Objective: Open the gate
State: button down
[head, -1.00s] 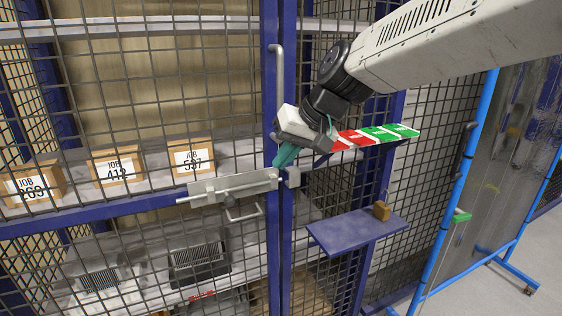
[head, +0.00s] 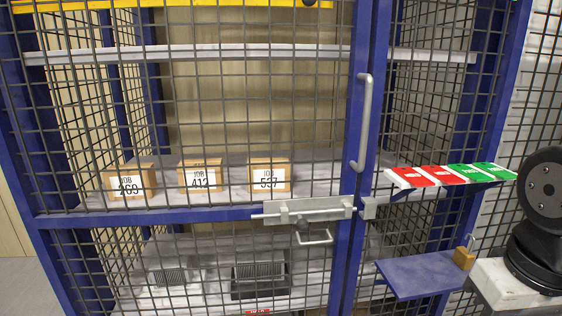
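The gate (head: 200,213) is a blue-framed wire mesh door and looks closed against the blue post. A grey vertical pull handle (head: 365,122) is fixed near its right edge. A slide bolt (head: 305,210) with a bent wire grip below it sits on the gate's crossbar. Its rod sticks out to the left, and I cannot tell whether the tip enters the keeper (head: 369,208). A brass padlock (head: 463,258) rests on a small blue shelf (head: 418,276).
A ledge with red and green tags (head: 450,176) juts out above the blue shelf. Behind the mesh are job boxes (head: 270,174) on a shelf and dark grey items (head: 258,280) lower down. The space before the gate's left part looks clear.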

aim_at(37, 223)
jog(key=z, duration=1.9)
jog(key=k, duration=1.05)
jog(key=u, duration=1.05)
jog(key=i, duration=0.5)
